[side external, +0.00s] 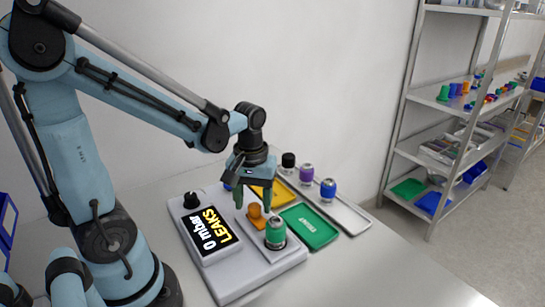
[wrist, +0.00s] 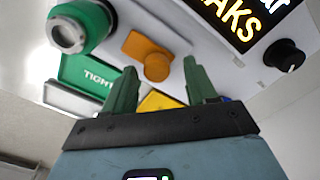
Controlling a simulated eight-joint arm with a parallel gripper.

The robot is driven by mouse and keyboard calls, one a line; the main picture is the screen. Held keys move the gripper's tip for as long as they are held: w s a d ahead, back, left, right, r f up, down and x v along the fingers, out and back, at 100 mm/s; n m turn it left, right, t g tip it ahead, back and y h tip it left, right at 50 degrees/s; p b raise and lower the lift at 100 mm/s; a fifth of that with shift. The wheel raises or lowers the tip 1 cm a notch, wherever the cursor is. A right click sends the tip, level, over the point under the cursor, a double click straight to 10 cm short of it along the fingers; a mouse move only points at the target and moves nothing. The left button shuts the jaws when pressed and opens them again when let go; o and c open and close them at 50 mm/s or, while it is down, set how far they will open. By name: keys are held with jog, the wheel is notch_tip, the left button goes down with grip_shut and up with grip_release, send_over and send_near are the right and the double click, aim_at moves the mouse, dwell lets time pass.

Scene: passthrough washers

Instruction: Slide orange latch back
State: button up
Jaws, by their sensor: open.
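The orange latch (side external: 255,214) has a flat plate and a round knob and sits on the light grey test block (side external: 243,284). It also shows in the wrist view, with its knob (wrist: 157,68) between and just beyond my fingertips. My gripper (side external: 253,203) points down over the latch, with its two green fingers apart. In the wrist view my gripper (wrist: 160,66) is open, and no contact with the knob is visible. A green cylindrical part with a pale top (side external: 275,233) stands upright in the block, close beside the latch.
A display reading "0 mbar LEAKS" (side external: 211,236) and a black dial (side external: 193,200) are on the block's left. Behind are a green tray (side external: 318,232), a yellow tray (side external: 284,193) and a grey tray (side external: 350,220) with black, purple and blue parts. The table front is clear.

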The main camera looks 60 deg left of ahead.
aim_at(255, 206)
notch_tip(255, 206, up, 12)
dwell(0.7)
jog(key=d+f+m+t, duration=0.4)
jog(key=m+t, duration=0.3)
jog(key=m, duration=0.2)
jog(key=shift+w+d+f, duration=0.35)
jog(key=shift+w+d, duration=0.05)
jog(key=shift+d, duration=0.45)
